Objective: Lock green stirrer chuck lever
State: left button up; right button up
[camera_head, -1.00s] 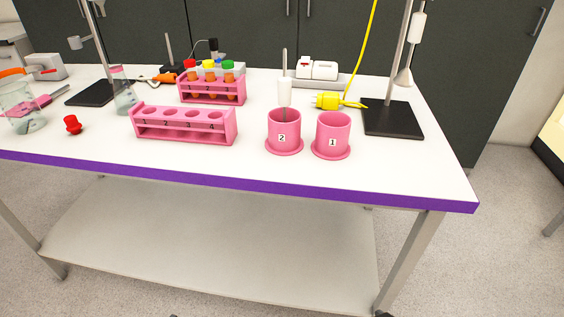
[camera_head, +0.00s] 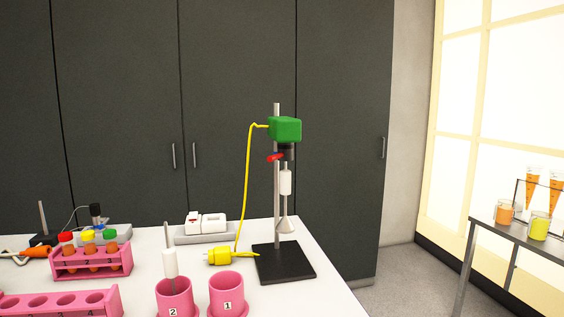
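The green stirrer (camera_head: 285,129) is a green motor block near the top of a metal stand rod (camera_head: 277,205). A black chuck (camera_head: 286,152) sits under the block. A small red lever (camera_head: 275,157) with a bluish tip shows beside the chuck, near the rod. A white and grey shaft piece (camera_head: 286,182) with a cone-shaped end hangs below the chuck. From this view I cannot tell whether the lever is locked. Neither of my grippers shows.
The stand's black base (camera_head: 283,262) is near the table's right edge. Pink cups 2 (camera_head: 174,297) and 1 (camera_head: 227,294), a yellow plug (camera_head: 219,256) and a pink tube rack (camera_head: 92,262) are left of it. A yellow cable (camera_head: 245,190) reaches the stirrer. Dark cabinets (camera_head: 120,100) stand behind.

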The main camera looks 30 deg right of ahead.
aim_at(284, 150)
jog(key=j+z, duration=0.1)
jog(key=z, duration=0.35)
jog(key=j+z, duration=0.15)
jog(key=z, duration=0.35)
jog(key=l+u, duration=0.5)
jog(key=l, duration=0.55)
jog(key=l+u, duration=0.5)
jog(key=l, duration=0.5)
jog(key=j+z, duration=0.4)
jog(key=j, duration=0.35)
